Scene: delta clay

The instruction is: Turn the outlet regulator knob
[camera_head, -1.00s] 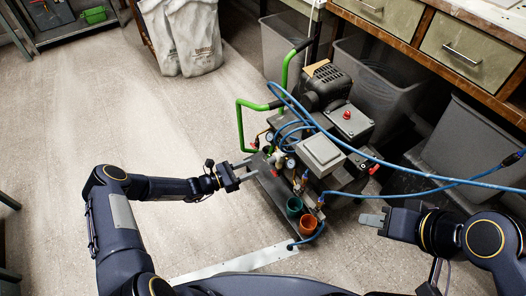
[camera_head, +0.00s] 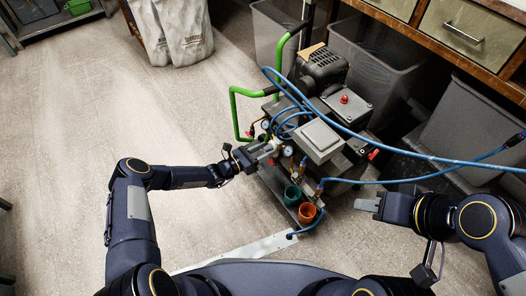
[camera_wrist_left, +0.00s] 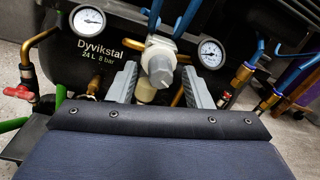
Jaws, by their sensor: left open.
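The outlet regulator knob (camera_wrist_left: 159,68) is a grey-white knob on the front of the compressor, between two round gauges, the left gauge (camera_wrist_left: 88,19) and the right gauge (camera_wrist_left: 211,53) in the left wrist view. My left gripper (camera_wrist_left: 153,88) is open, with one finger on each side of the knob and a gap visible on both sides. In the head view my left gripper (camera_head: 270,150) is at the compressor's front and hides most of the knob. My right gripper (camera_head: 366,205) is right of the compressor (camera_head: 322,140), away from it; its jaw opening is unclear.
Blue hoses (camera_head: 420,157) cross over the compressor to the right. A green handle (camera_head: 234,105) stands at its left. A green cup (camera_head: 292,195) and an orange cup (camera_head: 307,213) are at the front. Grey bins (camera_head: 465,140) stand behind. The floor at left is clear.

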